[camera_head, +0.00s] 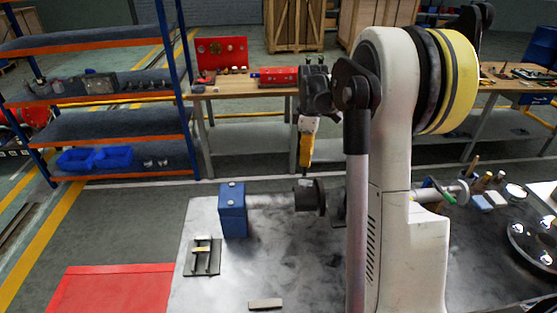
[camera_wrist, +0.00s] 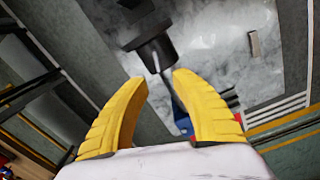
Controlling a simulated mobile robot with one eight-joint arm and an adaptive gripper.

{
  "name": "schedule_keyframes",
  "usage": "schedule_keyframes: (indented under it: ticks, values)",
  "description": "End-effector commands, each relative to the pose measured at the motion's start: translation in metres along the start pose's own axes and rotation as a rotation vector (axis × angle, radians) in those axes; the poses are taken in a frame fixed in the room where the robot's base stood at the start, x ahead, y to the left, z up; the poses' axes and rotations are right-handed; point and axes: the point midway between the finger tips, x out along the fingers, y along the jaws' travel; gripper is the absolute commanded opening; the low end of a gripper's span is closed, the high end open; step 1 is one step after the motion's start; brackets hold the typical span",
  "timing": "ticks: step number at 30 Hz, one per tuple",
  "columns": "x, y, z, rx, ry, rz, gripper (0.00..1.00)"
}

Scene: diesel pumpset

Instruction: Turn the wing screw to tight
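A dark round cylinder with a wider flange (camera_head: 310,196) stands out over the grey metal table in the head view. It also shows ahead of my fingers in the wrist view (camera_wrist: 153,50). A thin pale edge (camera_wrist: 156,63) shows on its near end. It may be the wing screw, but it is too small to tell. My gripper (camera_head: 306,172) points down just above the cylinder. In the wrist view its two yellow fingers (camera_wrist: 160,78) are spread apart with nothing held between them. I cannot see contact with the cylinder.
A blue box (camera_head: 232,212) stands on the grey table (camera_head: 255,270), left of the cylinder. A small metal fixture (camera_head: 202,256) and a flat bar (camera_head: 265,304) lie nearer. A red panel (camera_head: 110,292) is at lower left. A blue shelf rack (camera_head: 110,125) and a workbench stand behind.

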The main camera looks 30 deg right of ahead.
Motion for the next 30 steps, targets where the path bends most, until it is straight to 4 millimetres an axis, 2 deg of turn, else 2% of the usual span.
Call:
schedule_keyframes:
  ticks: [3, 8, 15, 21, 25, 30]
  values:
    - [0.005, 0.009, 0.006, -0.025, -0.005, -0.017, 0.31]
    - [0.023, 0.01, 0.007, -0.031, -0.006, -0.02, 0.31]
    - [0.071, 0.009, 0.007, -0.03, -0.006, -0.019, 0.31]
    - [0.102, 0.008, 0.007, -0.03, -0.006, -0.019, 0.31]
    - [0.112, 0.008, 0.007, -0.029, -0.006, -0.019, 0.31]
    - [0.114, 0.008, 0.007, -0.029, -0.006, -0.018, 0.31]
